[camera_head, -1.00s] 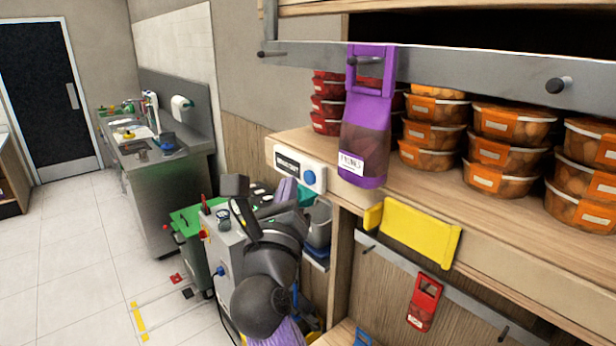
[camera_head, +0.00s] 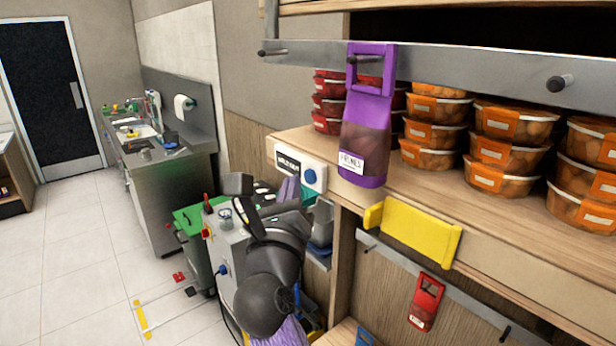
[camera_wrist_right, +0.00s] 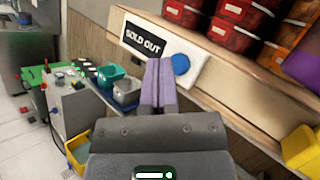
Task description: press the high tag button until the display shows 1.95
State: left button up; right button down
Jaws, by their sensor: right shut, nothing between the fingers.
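The high tag is a white box on the shelf's front edge (camera_head: 300,171). Its dark display (camera_wrist_right: 144,39) reads "SOLD OUT" in the right wrist view. A round blue button (camera_head: 310,176) sits on the tag right of the display, and it also shows in the right wrist view (camera_wrist_right: 181,64). My right gripper (camera_wrist_right: 158,62) is shut and empty, with purple fingers. In the head view its fingers (camera_head: 289,187) are in front of and just left of the button. In the wrist view the fingertips lie left of the button; contact is not visible. My left gripper is not in view.
A purple prunes bag (camera_head: 364,140) hangs right of the tag. Orange tubs (camera_head: 430,134) and red tubs (camera_head: 329,102) are stacked on the shelf. A yellow holder (camera_head: 420,232) juts from the shelf edge. Bins stand beneath my right arm.

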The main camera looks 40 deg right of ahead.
dwell(0.7)
jog(key=shift+d+p, duration=0.35)
jog(key=shift+d, duration=0.1)
jog(key=shift+d, duration=0.45)
dwell(0.4)
jog(key=shift+a, duration=0.85)
jog(key=shift+s+a+f+b, duration=0.15)
jog(key=shift+a+b, duration=0.45)
jog(key=shift+a, duration=1.95)
